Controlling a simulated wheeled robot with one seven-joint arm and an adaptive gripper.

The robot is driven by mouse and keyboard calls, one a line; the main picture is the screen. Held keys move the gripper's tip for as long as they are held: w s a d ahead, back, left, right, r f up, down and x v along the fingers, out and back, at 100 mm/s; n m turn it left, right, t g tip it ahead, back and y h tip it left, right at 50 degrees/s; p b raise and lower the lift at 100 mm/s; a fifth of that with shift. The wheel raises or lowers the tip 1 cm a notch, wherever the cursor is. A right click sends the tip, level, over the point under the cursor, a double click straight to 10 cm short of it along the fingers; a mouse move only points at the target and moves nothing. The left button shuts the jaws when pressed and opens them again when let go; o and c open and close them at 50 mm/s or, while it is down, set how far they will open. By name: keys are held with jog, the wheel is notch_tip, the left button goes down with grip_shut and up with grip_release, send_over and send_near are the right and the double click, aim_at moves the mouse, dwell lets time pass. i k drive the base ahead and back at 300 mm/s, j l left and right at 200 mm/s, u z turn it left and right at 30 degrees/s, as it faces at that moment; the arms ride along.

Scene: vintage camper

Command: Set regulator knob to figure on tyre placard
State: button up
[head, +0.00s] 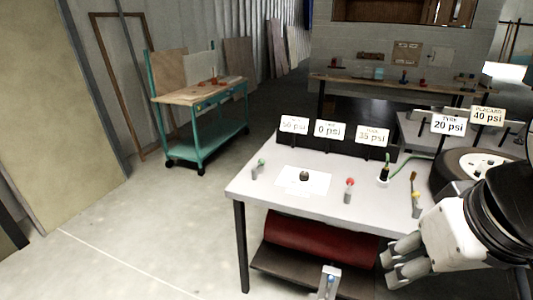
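The placard card (487,115) reads 40 psi and stands at the right, above the tyre (473,168). The tyre card (448,124) beside it reads 20 psi. Three more cards stand along the table's back edge; the middle card (328,131) reads 0 psi and the right card (372,136) reads 35 psi. A small dark round knob (304,176) sits on a white sheet on the table; I cannot tell whether it is the regulator knob. My gripper (390,268) is at the lower right, in front of the table, with its fingers apart and empty.
The white table (270,195) also holds a green-topped piece (261,169), a red-topped piece (349,190), a black fitting with a green hose (383,175) and a yellow-handled brush (415,198). A red cylinder (315,246) lies below. Floor at left is clear.

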aim_at(304, 175)
jog(key=z, duration=1.2)
jog(key=u, duration=1.2)
jog(key=i, duration=1.3)
